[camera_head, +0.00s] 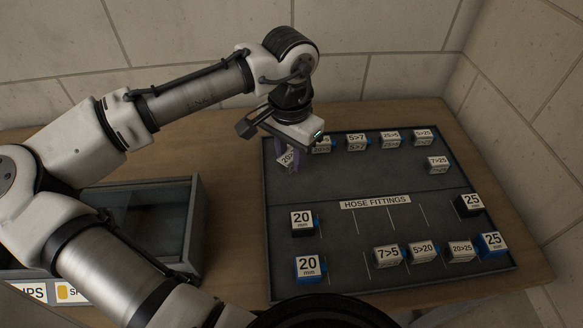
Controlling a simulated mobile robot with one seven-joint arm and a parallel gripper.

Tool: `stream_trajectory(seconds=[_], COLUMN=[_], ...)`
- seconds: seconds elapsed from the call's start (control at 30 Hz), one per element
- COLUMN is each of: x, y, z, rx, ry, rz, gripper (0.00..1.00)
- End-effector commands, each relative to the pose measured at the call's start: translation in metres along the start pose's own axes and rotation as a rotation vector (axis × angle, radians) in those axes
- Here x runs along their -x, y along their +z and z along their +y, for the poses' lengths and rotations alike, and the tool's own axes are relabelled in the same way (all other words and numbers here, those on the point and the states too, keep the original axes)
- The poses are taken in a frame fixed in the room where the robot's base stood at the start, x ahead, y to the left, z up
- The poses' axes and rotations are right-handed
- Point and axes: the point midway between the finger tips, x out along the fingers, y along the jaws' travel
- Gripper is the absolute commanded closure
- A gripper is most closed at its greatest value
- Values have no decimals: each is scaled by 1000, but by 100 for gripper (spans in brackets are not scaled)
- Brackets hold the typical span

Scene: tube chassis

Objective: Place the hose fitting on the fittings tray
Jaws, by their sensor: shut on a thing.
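The fittings tray (330,182) is dark grey, with a "HOSE FITTINGS" label across its middle. My gripper (291,160) is over its back left part, shut on a hose fitting (286,158). The fitting is a pale labelled block, tilted, its text starting with "20"; the rest is unreadable. I cannot tell whether it touches the tray. In the front row, fittings marked 7>5 (387,254), 5>20 (422,251) and 20>25 (461,249) stand between a blue-backed 20 mm block (309,267) and a blue 25 mm block (491,243).
A black 20 mm block (302,221) and a black 25 mm block (469,204) flank a row of empty marked slots. Several fittings stand along the tray's back, including 5>7 (357,140); one (321,145) is close to my gripper. An open grey bin (196,225) stands left.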

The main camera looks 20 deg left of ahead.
Motion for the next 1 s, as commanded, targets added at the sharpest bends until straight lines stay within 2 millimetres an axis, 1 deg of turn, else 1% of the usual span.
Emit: stream_trajectory(seconds=[0.03, 0.23, 0.43, 0.5, 0.73, 0.87, 0.9, 1.0], x=[-7, -24, -51, -54, -55, -58, -58, -58], y=[0, 0, 0, 0, 0, 0, 0, 0], z=[0, 0, 0, 0, 0, 0, 0, 0], rx=[0, 1, 0, 0, 0, 0, 0, 0], ry=[0, 0, 0, -1, 0, 1, 0, -1], rz=[-1, 0, -1, 1, 1, 1, 0, 0], gripper=[96, 96, 96, 96, 96, 96, 69, 56])
